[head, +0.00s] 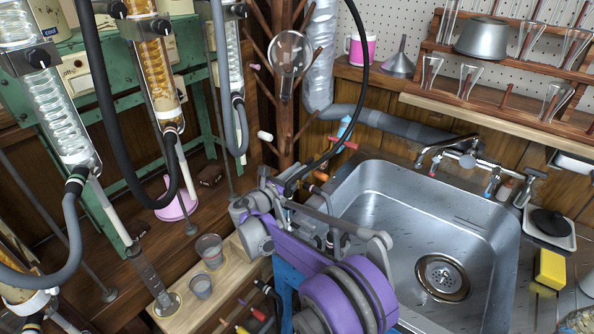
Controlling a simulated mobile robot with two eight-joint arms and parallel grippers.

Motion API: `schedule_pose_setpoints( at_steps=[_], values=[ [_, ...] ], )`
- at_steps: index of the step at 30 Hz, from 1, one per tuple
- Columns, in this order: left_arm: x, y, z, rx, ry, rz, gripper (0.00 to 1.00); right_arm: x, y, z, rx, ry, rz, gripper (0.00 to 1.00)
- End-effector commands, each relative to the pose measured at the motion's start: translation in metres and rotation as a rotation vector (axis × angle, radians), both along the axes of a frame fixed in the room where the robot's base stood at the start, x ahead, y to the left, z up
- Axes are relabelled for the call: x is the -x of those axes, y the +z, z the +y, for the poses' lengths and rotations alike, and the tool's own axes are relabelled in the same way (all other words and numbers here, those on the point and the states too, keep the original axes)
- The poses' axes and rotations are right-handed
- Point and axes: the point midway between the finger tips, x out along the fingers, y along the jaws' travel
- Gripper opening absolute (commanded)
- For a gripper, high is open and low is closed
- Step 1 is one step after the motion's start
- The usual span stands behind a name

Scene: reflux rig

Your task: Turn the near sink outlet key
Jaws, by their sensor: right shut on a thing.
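My right gripper (292,192) is at the left edge of the steel sink (400,207), at the end of my purple and grey arm. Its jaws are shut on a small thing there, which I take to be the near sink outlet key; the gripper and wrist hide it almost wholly. Just beyond the jaws an orange-ended fitting (321,176) shows, and farther back a red one (344,144) below a blue piece. I cannot tell how far the key is turned. My left gripper is not in view.
A wooden board with two small cups (209,248) lies left of my arm. Glass condensers with hoses (160,75) hang from the green frame at left. A black hose loops above the gripper. The faucet (450,148) stands behind the sink; a yellow sponge (550,268) lies at right.

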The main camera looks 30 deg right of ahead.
Motion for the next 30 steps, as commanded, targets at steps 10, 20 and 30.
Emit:
schedule_pose_setpoints(
  at_steps=[10, 20, 30],
  values=[
    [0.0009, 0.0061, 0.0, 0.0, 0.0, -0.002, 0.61, 0.0006, 0.0, -0.0004, 0.0, 0.134, -0.001, 0.0],
    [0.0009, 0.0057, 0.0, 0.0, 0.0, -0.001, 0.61, 0.0002, -0.0004, -0.0001, 0.0, 0.133, 0.0, 0.34],
    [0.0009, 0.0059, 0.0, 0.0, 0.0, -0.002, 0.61, 0.0, 0.0002, 0.0001, 0.0, 0.133, 0.0, 0.46]
  ],
)
